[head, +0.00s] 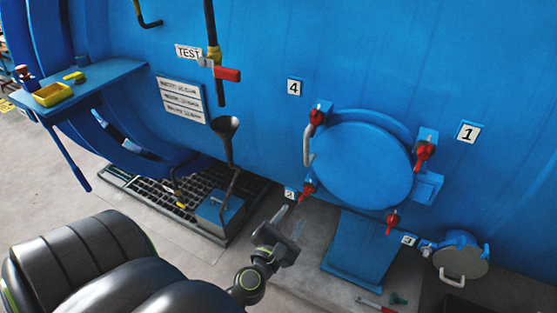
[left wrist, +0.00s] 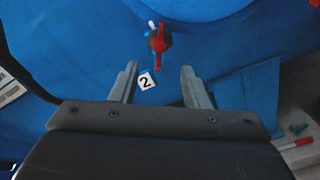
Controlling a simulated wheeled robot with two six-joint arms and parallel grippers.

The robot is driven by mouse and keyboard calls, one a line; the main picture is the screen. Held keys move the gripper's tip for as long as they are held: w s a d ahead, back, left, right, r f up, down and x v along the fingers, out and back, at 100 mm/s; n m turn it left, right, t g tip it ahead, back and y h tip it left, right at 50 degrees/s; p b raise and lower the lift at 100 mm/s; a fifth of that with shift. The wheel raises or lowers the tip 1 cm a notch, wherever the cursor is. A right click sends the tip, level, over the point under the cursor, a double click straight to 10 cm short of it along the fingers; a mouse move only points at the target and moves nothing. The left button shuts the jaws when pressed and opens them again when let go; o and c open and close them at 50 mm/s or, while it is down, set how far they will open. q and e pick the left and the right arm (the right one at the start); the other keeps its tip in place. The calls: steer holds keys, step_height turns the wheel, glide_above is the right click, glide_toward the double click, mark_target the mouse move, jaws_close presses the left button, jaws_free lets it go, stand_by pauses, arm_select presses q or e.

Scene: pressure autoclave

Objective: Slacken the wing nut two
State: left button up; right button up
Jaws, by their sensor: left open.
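Wing nut two (head: 306,190) is a red wing nut at the lower left of the round blue hatch door (head: 362,165), beside a small white label "2" (head: 290,193). In the left wrist view the red wing nut (left wrist: 159,42) shows ahead of the fingertips, its wings roughly upright in the picture. The label "2" (left wrist: 147,82) shows between the fingers. My left gripper (head: 289,221) is open and empty, below and left of the nut and apart from it. It also shows in the left wrist view (left wrist: 159,72). My right gripper is not in view.
Other red wing nuts sit at the door's upper left (head: 316,116), right (head: 424,152) and lower right (head: 391,222). A curved handle (head: 308,146) is on the door's left side. A blue pedestal (head: 360,250) stands below. A funnel and pipe (head: 226,135) stand at left.

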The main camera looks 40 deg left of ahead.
arm_select(q)
steer(key=b+v, duration=0.2)
steer(key=v, duration=0.4)
steer(key=shift+s, duration=0.15)
steer(key=shift+d, duration=0.1)
steer(key=s+d+f+m+g+h, duration=0.1)
steer(key=s+f+m+g+h, duration=0.2)
steer(key=f+m, duration=0.8)
steer(key=s+d+f+m+g, duration=0.15)
steer(key=f+m+g, duration=0.3)
steer(key=f, duration=1.35)
steer(key=s+a+f+m+g, duration=0.2)
steer(key=s+f+m+g, duration=0.2)
steer(key=s+f+m, duration=0.4)
steer(key=s+a+f+m+g, duration=0.2)
steer(key=s+f+m+g, duration=0.3)
steer(key=s, duration=1.1)
step_height(320, 180, down, 6)
steer(key=m, duration=0.3)
steer(key=shift+s+m, duration=0.35)
